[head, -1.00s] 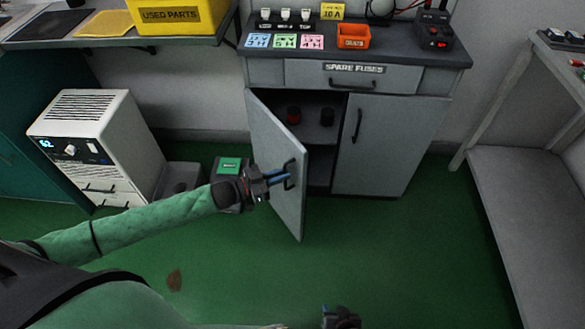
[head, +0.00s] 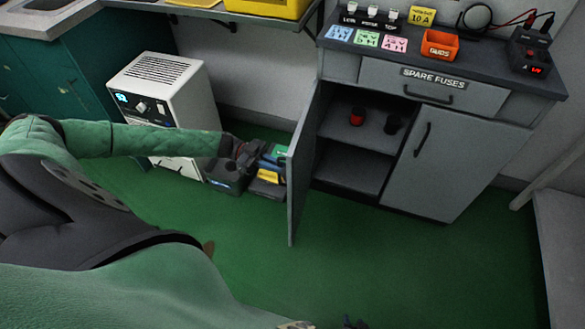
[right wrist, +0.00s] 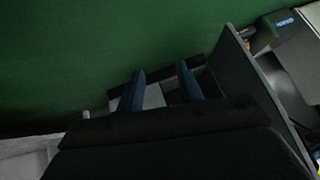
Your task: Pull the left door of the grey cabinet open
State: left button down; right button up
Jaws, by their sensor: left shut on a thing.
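The grey cabinet (head: 455,165) stands at the right in the head view. Its left door (head: 301,160) is swung well open and shows nearly edge-on, so the inside is exposed. My left gripper (head: 272,163) is at the door's outer face, shut on the door handle, which is mostly hidden behind the fingers and the door edge. The right door is closed, with a dark handle (head: 422,139). My right gripper (right wrist: 162,84) shows two blue fingers apart in the right wrist view, with nothing clearly held; only its tip shows at the head view's bottom edge.
A red item (head: 357,116) and a dark item (head: 393,124) stand on the cabinet shelf. A white machine (head: 165,95) and dark boxes stand left of the open door. An orange bin (head: 440,46) sits on top. Green floor (head: 370,260) is clear in front.

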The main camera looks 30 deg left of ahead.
pick_arm(q)
jog(key=shift+a+r, duration=0.1)
jog(key=shift+a, duration=2.15)
pick_arm(e)
jog(key=shift+w+f, duration=0.15)
jog(key=shift+w, duration=0.3)
jog(key=shift+s, duration=0.1)
pick_arm(q)
jog(key=c, duration=1.8)
grip_release()
jog(key=o, duration=0.3)
jog(key=shift+w, duration=0.1)
pick_arm(e)
jog(key=shift+s+d+f, duration=0.1)
jog(key=shift+s+f, duration=0.2)
jog(key=shift+s, duration=0.25)
jog(key=shift+w, duration=0.1)
